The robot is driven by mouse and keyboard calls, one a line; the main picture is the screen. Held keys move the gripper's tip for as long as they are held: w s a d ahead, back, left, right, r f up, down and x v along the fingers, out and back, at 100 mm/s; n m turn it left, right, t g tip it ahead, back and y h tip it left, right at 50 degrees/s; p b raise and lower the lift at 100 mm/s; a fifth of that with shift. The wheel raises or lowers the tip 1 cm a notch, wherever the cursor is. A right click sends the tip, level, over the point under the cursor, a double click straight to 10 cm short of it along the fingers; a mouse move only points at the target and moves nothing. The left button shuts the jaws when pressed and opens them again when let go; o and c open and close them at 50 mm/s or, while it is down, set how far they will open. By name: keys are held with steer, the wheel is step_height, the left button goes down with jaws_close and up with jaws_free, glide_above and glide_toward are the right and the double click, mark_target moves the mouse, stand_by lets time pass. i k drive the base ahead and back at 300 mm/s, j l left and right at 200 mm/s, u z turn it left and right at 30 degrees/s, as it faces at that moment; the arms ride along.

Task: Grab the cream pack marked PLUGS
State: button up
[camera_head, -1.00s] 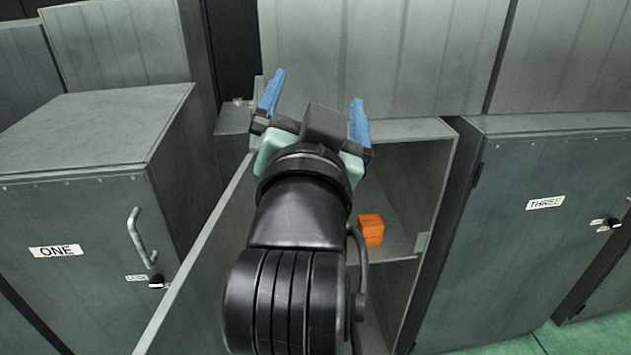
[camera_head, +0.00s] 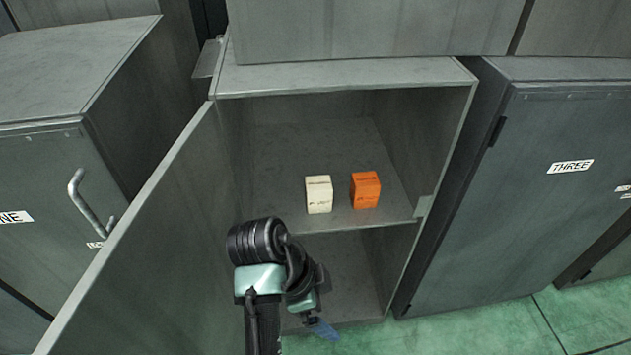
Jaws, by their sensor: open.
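The cream pack (camera_head: 319,194) stands upright on the upper shelf of the open cabinet, near the shelf's front edge. Its small dark print is too small to read. My gripper (camera_head: 322,328) is low in front of the cabinet, below the cream pack and apart from it. It points downward, with a blue finger showing and the rest mostly hidden behind my arm. It is open, and I see nothing held in it.
An orange pack (camera_head: 365,190) stands just right of the cream one, with a small gap. The open cabinet door (camera_head: 150,255) swings out on the left. The cabinet's side wall and closed cabinet THREE (camera_head: 560,200) bound the right. The shelf behind the packs is clear.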

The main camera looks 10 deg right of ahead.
mark_target(318, 191)
steer(key=i, duration=1.25)
